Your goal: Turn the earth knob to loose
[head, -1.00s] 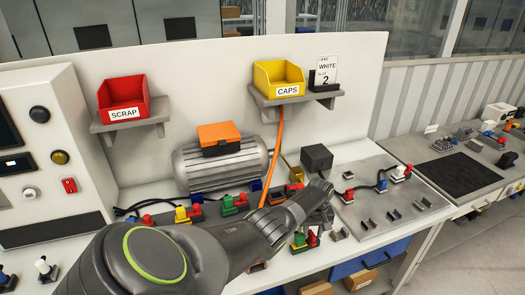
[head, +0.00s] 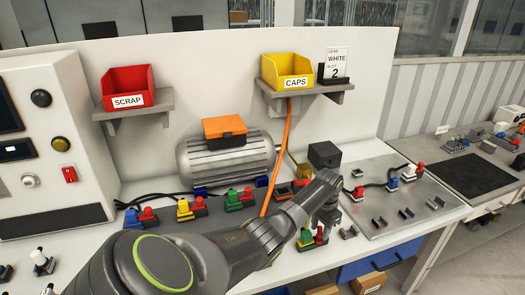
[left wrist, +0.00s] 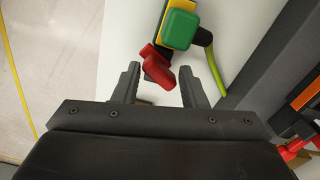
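The earth terminal, a green and yellow block (head: 305,239) with a red knob (head: 320,236), sits near the front edge of the white bench. In the left wrist view its green and yellow block (left wrist: 180,27) is at the top, with the red knob (left wrist: 157,65) below it. A lime-green wire (left wrist: 216,70) runs from the block. My left gripper (head: 326,222) is just above the terminal. In the left wrist view its two fingers (left wrist: 160,72) are open, with the red knob between their tips and a gap to each side. My right gripper is out of view.
Other coloured terminals (head: 238,200) stand behind, before a grey motor (head: 228,163). An orange cable (head: 286,140) hangs from the shelf with the yellow CAPS bin (head: 287,72). A dark cube (head: 324,155) and a grey plate (head: 400,195) lie to the right.

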